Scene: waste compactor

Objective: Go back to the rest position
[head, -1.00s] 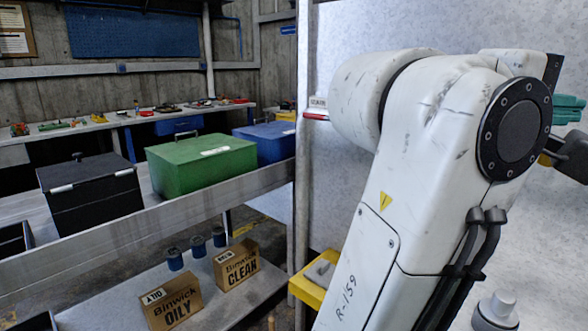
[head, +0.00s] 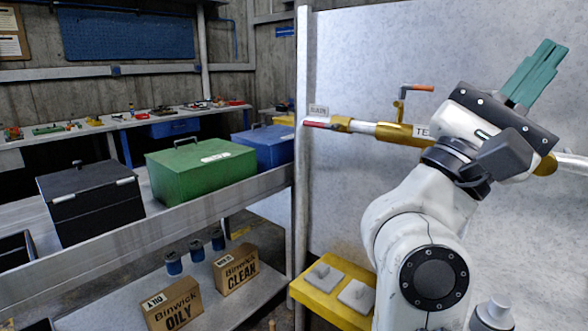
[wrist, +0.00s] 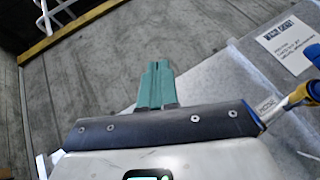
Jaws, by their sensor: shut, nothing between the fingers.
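My gripper (head: 537,73) shows at the upper right of the head view, with its green fingers together and pointing up and to the right. In the wrist view the green fingers (wrist: 156,85) lie side by side with nothing between them. My white arm stands folded in front of the grey wall panel.
A yellow-and-metal pipe (head: 385,131) with an orange-handled valve (head: 418,88) runs along the wall panel (head: 360,50) behind my arm. A yellow tray (head: 325,305) with grey blocks stands below. Green (head: 195,170), blue (head: 265,150) and black (head: 90,205) boxes line the left shelf.

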